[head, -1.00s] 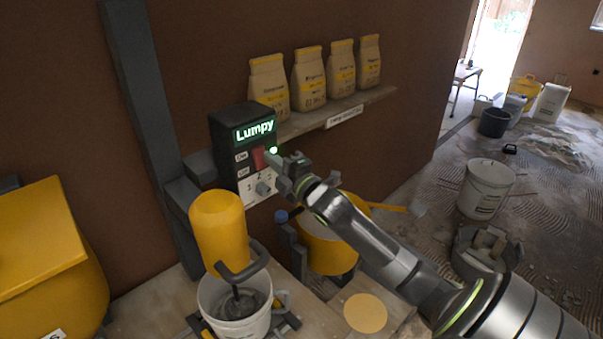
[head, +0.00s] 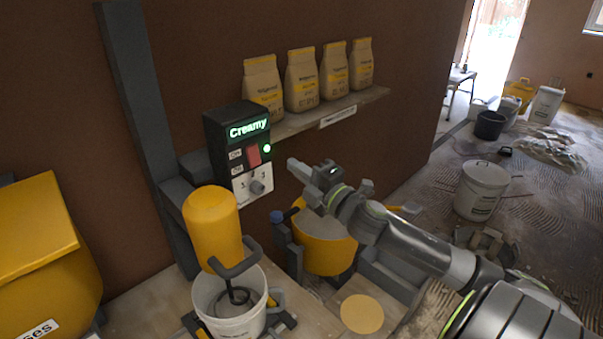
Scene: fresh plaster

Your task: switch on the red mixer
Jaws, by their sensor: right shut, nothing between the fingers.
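The mixer (head: 213,225) has a yellow body, not a red one, with a dark handle. Its whisk (head: 234,295) reaches into a white bucket (head: 228,322). On the wall behind it is a black control box (head: 225,143) whose green display (head: 249,129) reads "Creamy". My right gripper (head: 295,166) is shut and empty, to the right of the box and apart from the switch. My left gripper is not in view.
A shelf (head: 290,127) with several paper bags (head: 302,80) runs right of the box. A yellow tub (head: 325,248) stands below my right gripper. A yellow container (head: 40,245) is at the left.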

